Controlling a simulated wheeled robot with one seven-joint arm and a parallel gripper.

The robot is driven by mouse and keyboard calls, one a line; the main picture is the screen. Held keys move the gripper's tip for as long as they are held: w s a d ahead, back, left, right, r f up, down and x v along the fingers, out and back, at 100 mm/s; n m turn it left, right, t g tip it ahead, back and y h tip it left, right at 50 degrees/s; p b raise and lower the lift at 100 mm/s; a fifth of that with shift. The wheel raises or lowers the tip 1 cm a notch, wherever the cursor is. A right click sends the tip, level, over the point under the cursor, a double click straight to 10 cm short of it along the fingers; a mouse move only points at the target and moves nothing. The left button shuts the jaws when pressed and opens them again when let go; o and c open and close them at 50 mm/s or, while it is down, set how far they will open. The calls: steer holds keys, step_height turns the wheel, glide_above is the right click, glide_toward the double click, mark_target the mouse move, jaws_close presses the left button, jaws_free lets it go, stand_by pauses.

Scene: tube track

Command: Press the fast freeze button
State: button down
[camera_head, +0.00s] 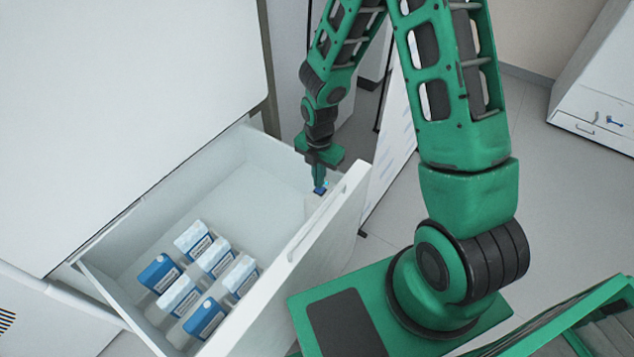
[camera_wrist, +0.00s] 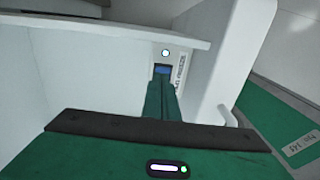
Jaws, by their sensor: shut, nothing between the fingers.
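My gripper (camera_head: 319,180) is shut and empty, pointing down at the right inner end of an open white drawer (camera_head: 255,184). In the wrist view its closed fingers (camera_wrist: 161,82) end at a small blue patch on a white panel. A round light-blue lit button or lamp (camera_wrist: 165,53) shows just above that patch, with a vertical printed label (camera_wrist: 181,75) to its right. In the head view a small blue part (camera_head: 320,189) shows at the fingertips. The fingers partly hide the panel, and I cannot tell whether they touch it.
The drawer's front wall (camera_head: 305,245), with a handle, rises close beside my gripper. The drawer's middle is empty. A white cabinet (camera_head: 130,110) stands behind.

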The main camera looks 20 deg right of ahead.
step_height(320, 180, up, 11)
steer(key=shift+w+r, duration=0.2)
stand_by(1.0)
